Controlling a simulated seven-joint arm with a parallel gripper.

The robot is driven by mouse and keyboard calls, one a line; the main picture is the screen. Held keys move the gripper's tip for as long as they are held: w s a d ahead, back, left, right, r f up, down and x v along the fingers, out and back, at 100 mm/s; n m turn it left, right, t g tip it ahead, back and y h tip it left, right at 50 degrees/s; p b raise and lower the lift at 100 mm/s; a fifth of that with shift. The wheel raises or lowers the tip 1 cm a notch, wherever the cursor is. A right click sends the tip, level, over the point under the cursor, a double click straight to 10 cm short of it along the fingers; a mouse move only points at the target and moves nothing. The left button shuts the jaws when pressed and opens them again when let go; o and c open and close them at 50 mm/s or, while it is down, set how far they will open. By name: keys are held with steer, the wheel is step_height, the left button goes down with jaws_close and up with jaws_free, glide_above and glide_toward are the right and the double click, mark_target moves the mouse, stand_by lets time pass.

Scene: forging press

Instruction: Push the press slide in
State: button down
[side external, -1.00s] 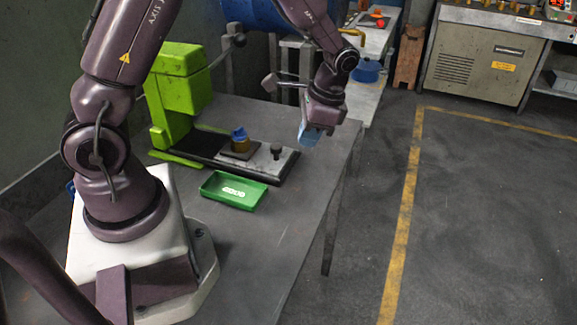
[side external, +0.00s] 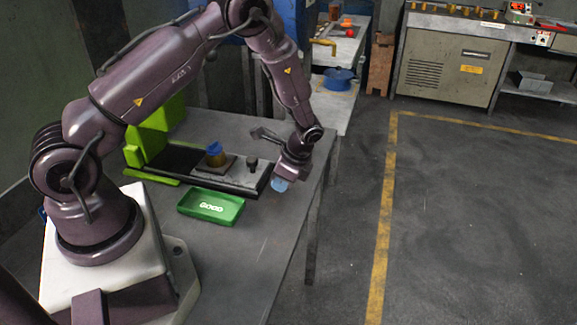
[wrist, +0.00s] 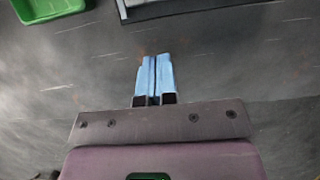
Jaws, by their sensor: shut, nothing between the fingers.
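The green press (side external: 150,135) stands on the table at the left, partly hidden behind my arm. Its grey slide (side external: 237,178) is drawn out to the right along a black bed (side external: 180,160). The slide bears a black knob (side external: 251,163) near its outer end and a dark nest with a brass-coloured, blue-topped piece (side external: 215,155). My gripper (side external: 281,185) is shut and empty, low by the outer end of the slide. In the wrist view its blue fingers (wrist: 155,72) are together; the edge of the bed or slide (wrist: 190,9) lies ahead, apart from them.
A green tray marked GOOD (side external: 211,206) lies in front of the bed; it also shows in the wrist view (wrist: 48,8). The table's right edge is close to my gripper. Bare tabletop surrounds the fingers in the wrist view.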

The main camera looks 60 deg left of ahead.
mark_target(214, 170)
steer(key=shift+s+a, duration=0.95)
steer(key=shift+a, duration=0.05)
steer(key=shift+s+a, duration=0.45)
steer(key=s+a, duration=0.9)
steer(key=s, duration=0.1)
steer(key=shift+a, duration=0.4)
steer(key=shift+w, duration=0.1)
